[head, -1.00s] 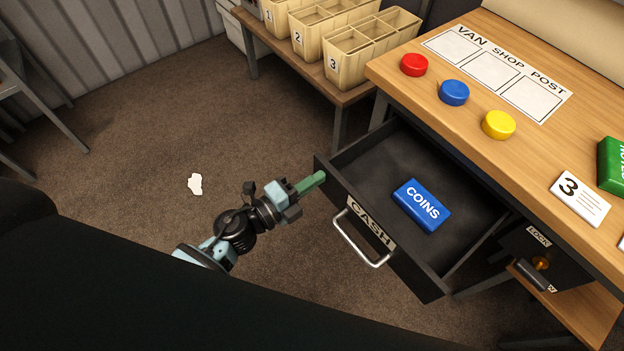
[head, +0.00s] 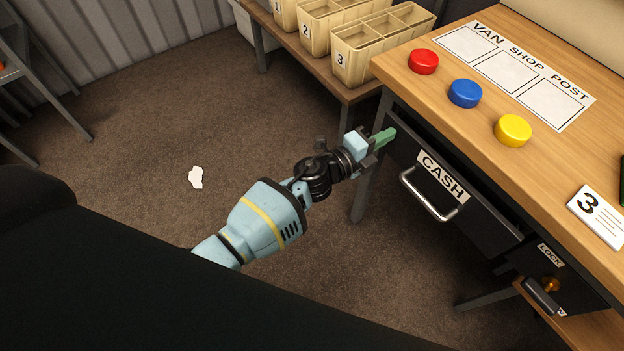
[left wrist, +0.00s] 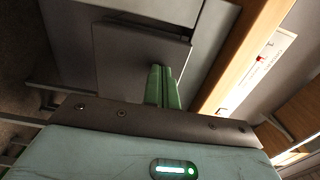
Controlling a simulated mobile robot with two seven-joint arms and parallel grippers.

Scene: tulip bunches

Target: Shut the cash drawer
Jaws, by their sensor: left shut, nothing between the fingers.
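The dark cash drawer (head: 478,217), with a CASH label and a metal bar handle (head: 430,197), sits under the front edge of the wooden counter. Its inside is hidden, and only a thin strip shows along its top edge. In the left wrist view the shut fingers (left wrist: 163,88) point at a grey panel (left wrist: 140,62); contact is unclear. My right gripper is not in view.
A lock unit (head: 550,285) with a brass-coloured key is right of the drawer. Red, blue and yellow discs (head: 465,93) and a card marked 3 (head: 597,216) lie on the counter (head: 545,165). Numbered crates (head: 365,60) stand behind. A white scrap (head: 196,178) lies on open floor.

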